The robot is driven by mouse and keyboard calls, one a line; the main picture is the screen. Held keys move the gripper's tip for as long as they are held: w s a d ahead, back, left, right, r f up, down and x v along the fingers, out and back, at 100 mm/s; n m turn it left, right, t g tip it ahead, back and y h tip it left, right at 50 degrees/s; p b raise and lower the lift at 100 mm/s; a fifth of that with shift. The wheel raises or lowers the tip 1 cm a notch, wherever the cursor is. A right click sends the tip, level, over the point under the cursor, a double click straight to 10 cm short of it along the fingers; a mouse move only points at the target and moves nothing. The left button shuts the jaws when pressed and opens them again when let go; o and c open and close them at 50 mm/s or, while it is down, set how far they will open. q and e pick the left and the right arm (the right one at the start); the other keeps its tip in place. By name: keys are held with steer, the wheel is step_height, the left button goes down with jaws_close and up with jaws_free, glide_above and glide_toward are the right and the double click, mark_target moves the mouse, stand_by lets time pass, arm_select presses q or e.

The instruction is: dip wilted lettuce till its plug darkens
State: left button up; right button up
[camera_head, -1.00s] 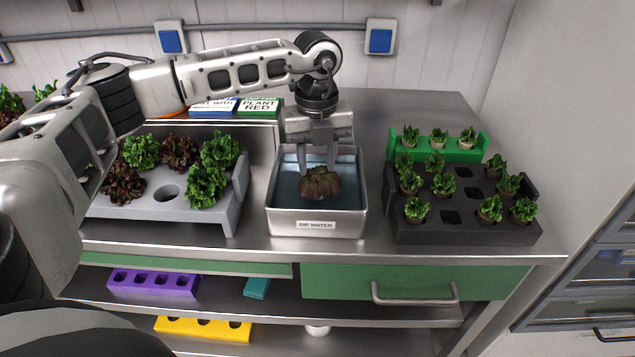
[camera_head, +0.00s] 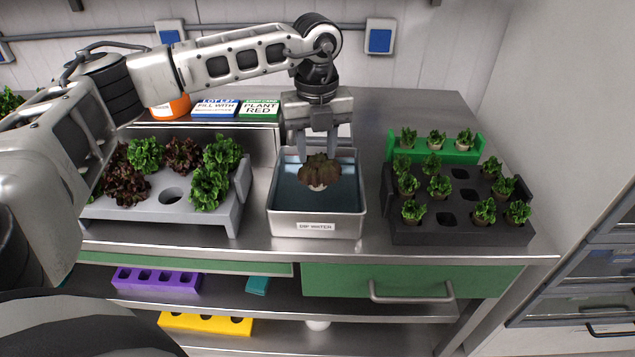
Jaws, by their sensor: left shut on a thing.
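My left gripper (camera_head: 319,152) points down over the metal basin (camera_head: 316,222) labelled "DIP WATER". It is shut on a wilted, brownish-red lettuce (camera_head: 320,172). The pale plug (camera_head: 317,187) shows under the leaves, light in colour, and appears to be above the bluish water (camera_head: 342,198). Whether the plug's bottom touches the water is hard to tell. My right gripper is not in view.
A grey tray (camera_head: 212,220) with red and green lettuces and one empty hole stands to the left. A black tray (camera_head: 460,235) of seedlings stands to the right, with a green rack (camera_head: 462,156) behind.

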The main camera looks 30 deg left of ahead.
arm_select(q)
steer(key=shift+r+p, duration=1.35)
steer(key=shift+r, duration=1)
